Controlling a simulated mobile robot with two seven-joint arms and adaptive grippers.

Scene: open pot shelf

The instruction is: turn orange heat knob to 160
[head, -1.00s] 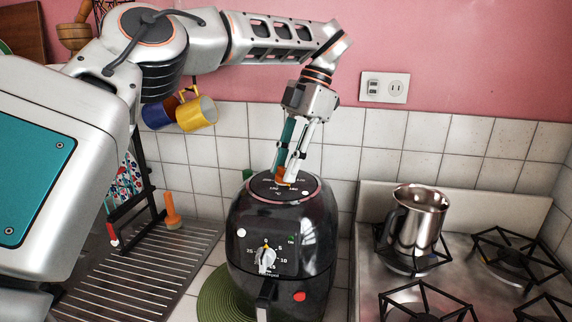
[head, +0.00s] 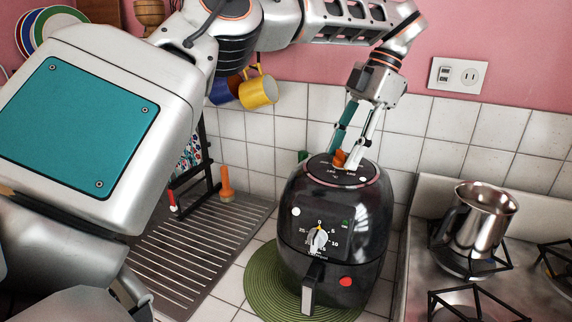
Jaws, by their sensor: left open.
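The orange heat knob (head: 339,157) sits on the top of the black air fryer (head: 344,218). My left gripper (head: 346,164) points down at it from above, its fingers on either side of the knob. The jaws are open, and I cannot tell whether a finger touches the knob. The fingers partly hide the knob and the printed dial marks, so its setting cannot be read. A silver timer knob (head: 318,240) is on the fryer's front, above the handle (head: 311,288). My right gripper is not in view.
The fryer stands on a green round mat (head: 262,284). A ribbed drainboard (head: 200,240) with an orange-handled brush (head: 227,185) is left. A steel pitcher (head: 482,222) stands on the stove at right. Yellow (head: 258,91) and blue mugs hang on the wall behind.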

